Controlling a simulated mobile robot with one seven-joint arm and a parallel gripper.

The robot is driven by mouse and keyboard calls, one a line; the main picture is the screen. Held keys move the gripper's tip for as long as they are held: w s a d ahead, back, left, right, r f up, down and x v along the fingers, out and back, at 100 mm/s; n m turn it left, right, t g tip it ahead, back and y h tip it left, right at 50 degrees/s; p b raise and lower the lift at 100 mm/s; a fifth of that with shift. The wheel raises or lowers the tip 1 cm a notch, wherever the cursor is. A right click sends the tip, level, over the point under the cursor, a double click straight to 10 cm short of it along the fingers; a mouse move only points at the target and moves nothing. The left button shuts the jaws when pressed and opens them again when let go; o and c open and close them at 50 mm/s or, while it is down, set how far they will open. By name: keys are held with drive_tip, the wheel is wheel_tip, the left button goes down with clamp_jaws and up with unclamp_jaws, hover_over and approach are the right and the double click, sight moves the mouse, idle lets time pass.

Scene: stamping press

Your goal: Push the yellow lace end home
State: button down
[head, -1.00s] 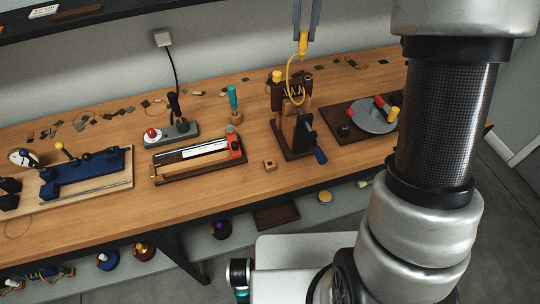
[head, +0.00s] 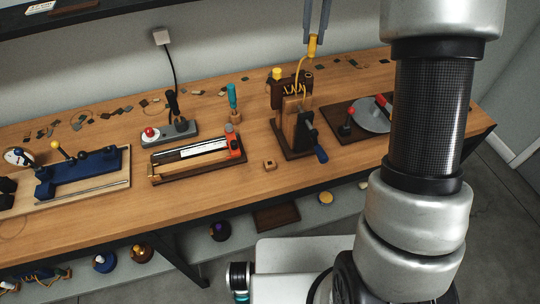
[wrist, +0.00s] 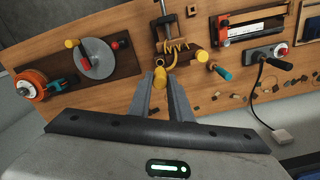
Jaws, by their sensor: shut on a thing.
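The yellow lace end (head: 313,46) is a thick yellow tip held between the fingertips of my gripper (head: 316,38), above and behind the dark wooden press (head: 297,135). A thin yellow lace (head: 305,70) hangs from it down to the press top, where it makes several zigzag turns. In the wrist view, my gripper (wrist: 160,82) is shut on the lace end (wrist: 159,77), and the coiled lace (wrist: 176,46) lies on the press just beyond it. The hole for the end cannot be made out.
A yellow knob (head: 276,73) stands at the press's back left, and a blue-handled lever (head: 320,154) at its front. A grey disc on a board (head: 372,115) is to the right. An orange-ended tool (head: 200,158) and a teal handle (head: 232,95) are to the left.

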sight(311, 57)
drive_tip(key=shift+r, duration=0.1)
drive_tip(key=shift+f, duration=0.2)
drive_tip(key=shift+f+b, duration=0.45)
drive_tip(key=shift+f, duration=1.05)
drive_tip(key=shift+p, duration=0.5)
drive_tip(key=shift+f, duration=0.15)
drive_tip(key=shift+f+b, duration=0.75)
drive_tip(key=shift+f, duration=0.35)
